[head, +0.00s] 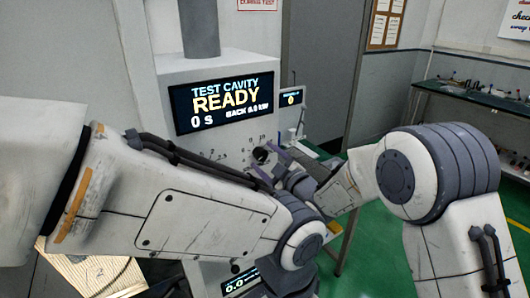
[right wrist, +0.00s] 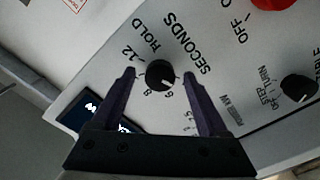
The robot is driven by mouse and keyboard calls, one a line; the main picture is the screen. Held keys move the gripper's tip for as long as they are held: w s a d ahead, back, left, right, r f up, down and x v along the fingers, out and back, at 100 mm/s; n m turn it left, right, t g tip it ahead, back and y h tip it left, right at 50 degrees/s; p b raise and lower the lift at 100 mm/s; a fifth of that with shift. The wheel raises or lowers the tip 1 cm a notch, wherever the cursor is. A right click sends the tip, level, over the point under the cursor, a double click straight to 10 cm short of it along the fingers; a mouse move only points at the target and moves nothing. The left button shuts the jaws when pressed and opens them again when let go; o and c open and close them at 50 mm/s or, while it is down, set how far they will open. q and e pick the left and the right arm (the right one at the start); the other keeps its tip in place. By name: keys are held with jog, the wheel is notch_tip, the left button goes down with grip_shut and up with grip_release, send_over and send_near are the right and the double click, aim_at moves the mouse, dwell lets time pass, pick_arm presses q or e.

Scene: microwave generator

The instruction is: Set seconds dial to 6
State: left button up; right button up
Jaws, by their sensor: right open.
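The seconds dial (right wrist: 159,74) is a round black knob on the pale panel, under the lettering "HOLD SECONDS". It also shows in the head view (head: 261,155), partly behind my gripper. Numbers 12, 8 and 6 are readable around it. A small pale mark on the knob seems to point near the 6. My right gripper (right wrist: 159,76) is open, with one dark purple finger on each side of the knob and a visible gap at both. It shows small in the head view (head: 268,168). My left gripper is out of view.
The display (head: 223,102) reads "TEST CAVITY READY" and "0 S". A red button (right wrist: 270,4) and another black knob (right wrist: 298,88) are on the same panel. A small side screen (head: 291,98) stands to the right. My left forearm covers the cabinet's lower front.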

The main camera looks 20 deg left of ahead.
jog(key=shift+w+a, duration=0.15)
jog(key=shift+a, duration=0.1)
grip_shut()
jog(key=shift+f+m+b, duration=0.2)
jog(key=shift+m+b, duration=0.7)
jog(key=shift+b, duration=0.15)
jog(key=shift+m+b, duration=0.65)
jog(key=shift+m, duration=0.15)
jog(key=shift+m+b, duration=0.65)
jog(key=shift+m, duration=0.55)
jog(key=shift+r+m+b, duration=0.1)
jog(key=shift+m+b, duration=0.4)
jog(key=shift+m, duration=0.9)
